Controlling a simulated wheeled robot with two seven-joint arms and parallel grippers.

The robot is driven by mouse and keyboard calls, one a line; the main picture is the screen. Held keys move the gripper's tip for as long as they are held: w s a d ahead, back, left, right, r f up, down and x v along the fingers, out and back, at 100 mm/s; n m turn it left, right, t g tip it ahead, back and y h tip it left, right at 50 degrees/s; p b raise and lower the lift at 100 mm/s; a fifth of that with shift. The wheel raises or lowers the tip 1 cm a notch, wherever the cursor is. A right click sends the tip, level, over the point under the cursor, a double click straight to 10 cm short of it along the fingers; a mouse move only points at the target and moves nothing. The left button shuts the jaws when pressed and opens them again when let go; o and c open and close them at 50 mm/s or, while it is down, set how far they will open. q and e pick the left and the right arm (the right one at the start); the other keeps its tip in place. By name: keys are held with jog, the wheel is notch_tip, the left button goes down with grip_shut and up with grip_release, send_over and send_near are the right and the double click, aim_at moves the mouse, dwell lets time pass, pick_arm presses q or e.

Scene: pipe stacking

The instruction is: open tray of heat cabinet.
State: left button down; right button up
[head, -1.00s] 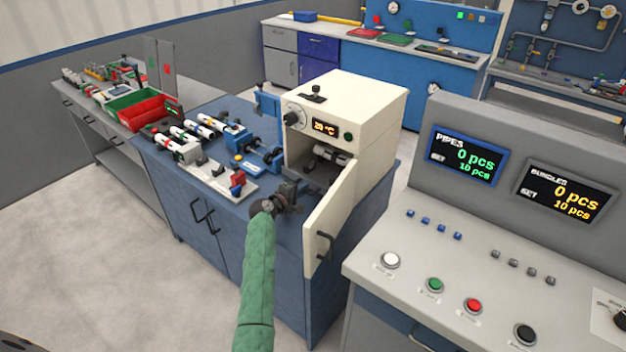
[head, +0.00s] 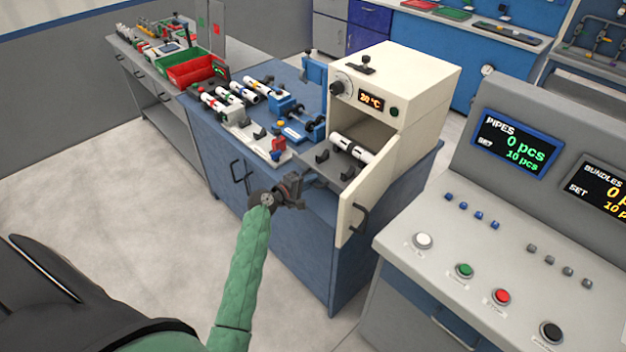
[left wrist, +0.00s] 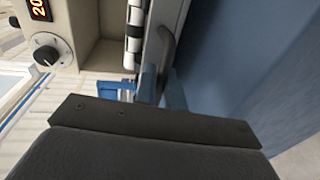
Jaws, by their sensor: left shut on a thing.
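The cream heat cabinet (head: 415,85) stands on the blue bench with its door (head: 366,190) swung open. Its grey tray (head: 338,168) sticks out of the opening, with white, dark-banded pipes (head: 352,147) lying across it. My left gripper (head: 298,186) is at the front end of the tray, shut on its handle; the fingertips are small and partly hidden in the head view. In the left wrist view, the tray's edge (left wrist: 151,45) and dark curved handle (left wrist: 167,48) show beyond the gripper body, with the pipes beside them. My right gripper is out of sight.
The open door with its dark handle (head: 359,218) stands just right of the tray. A control console (head: 480,220) stands right. Floor in front is clear.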

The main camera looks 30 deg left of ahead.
pick_arm(q)
jog(key=c, duration=1.6)
grip_release()
jog(key=shift+c, duration=0.2)
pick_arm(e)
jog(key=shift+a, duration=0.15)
